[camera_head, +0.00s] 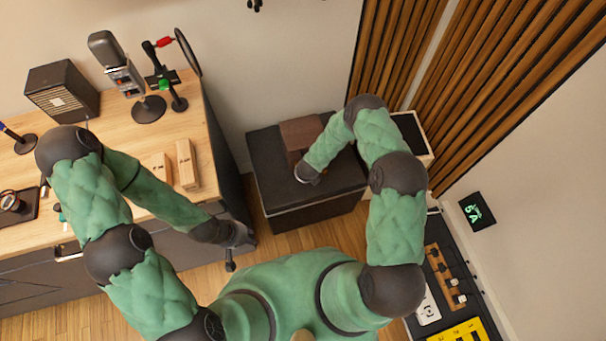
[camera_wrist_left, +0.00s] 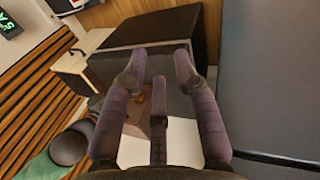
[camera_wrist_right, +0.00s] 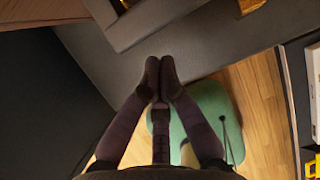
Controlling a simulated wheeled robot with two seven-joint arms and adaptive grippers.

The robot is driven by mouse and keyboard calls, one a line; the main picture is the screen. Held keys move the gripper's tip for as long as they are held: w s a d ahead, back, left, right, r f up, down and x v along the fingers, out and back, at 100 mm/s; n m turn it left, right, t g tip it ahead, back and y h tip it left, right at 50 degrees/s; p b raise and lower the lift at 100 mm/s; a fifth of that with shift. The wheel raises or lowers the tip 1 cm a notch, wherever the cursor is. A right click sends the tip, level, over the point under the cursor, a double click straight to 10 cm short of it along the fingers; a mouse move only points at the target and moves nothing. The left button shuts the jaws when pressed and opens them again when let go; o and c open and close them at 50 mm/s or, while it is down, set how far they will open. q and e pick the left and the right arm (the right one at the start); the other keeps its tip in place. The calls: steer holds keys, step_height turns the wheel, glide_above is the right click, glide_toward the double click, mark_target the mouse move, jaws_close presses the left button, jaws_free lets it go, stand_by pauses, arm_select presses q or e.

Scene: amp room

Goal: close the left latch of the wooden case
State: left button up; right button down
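The wooden case (camera_head: 299,131), a small brown box, sits on a black chest (camera_head: 272,168). My right forearm and gripper (camera_head: 308,174) are beside its front and right side. In the right wrist view the right gripper's fingertips (camera_wrist_right: 160,80) are together with nothing seen between them. A dark edge, perhaps the case (camera_wrist_right: 150,18), is ahead of them. My left gripper (camera_head: 236,242) is low, between the desk and my body, away from the case. In the left wrist view its fingertips (camera_wrist_left: 159,70) are apart and empty. I cannot make out the left latch.
A wooden desk (camera_head: 110,200) on the left holds a microphone (camera_head: 125,75), a speaker (camera_head: 64,90) and wooden blocks (camera_head: 186,163). A slatted wall panel (camera_head: 480,85) and a pedal board (camera_head: 450,277) are on the right. Wooden floor shows between desk and chest.

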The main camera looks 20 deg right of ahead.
steer(key=v, duration=1.2)
stand_by(0.3)
stand_by(0.5)
